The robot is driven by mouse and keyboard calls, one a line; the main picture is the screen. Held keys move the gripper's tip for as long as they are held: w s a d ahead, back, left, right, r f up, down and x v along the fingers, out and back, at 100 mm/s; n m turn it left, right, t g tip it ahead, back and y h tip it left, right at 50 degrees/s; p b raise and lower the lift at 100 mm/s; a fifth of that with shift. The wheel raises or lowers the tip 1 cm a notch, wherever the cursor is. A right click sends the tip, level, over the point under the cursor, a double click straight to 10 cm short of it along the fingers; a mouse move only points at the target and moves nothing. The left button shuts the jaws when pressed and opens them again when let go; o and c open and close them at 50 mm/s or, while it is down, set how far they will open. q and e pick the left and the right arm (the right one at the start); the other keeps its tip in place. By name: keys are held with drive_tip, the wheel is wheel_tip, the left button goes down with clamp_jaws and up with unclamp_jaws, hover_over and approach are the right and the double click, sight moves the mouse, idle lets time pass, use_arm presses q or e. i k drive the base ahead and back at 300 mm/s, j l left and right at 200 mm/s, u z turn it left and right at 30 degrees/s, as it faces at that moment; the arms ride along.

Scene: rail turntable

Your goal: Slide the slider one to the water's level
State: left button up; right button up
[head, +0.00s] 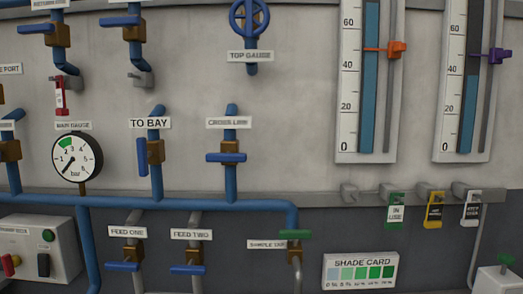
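Two level gauges hang on the wall at the upper right of the head view. The left gauge (379,157) has a blue water column (369,100) that fills its tube past the 60 mark to the picture's top edge; its top is out of view. Its orange slider (396,49) has a pointer between 40 and 60. The right gauge (470,157) has water (467,115) up to just below 40, with dark tube above. Its purple slider (497,56) sits higher than that water, between 40 and 60. No label shows which slider is one. Neither gripper is in view.
Below the gauges, a rail (330,198) carries hooks with green (395,212), yellow (434,211) and black-and-white tags (471,210). A shade card (360,271) hangs lower. Blue pipes and valves, including the cross-link valve (228,158), fill the left. The wall beside the left gauge is clear.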

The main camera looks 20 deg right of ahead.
sight(394, 48)
drive_tip(key=z, duration=1.3)
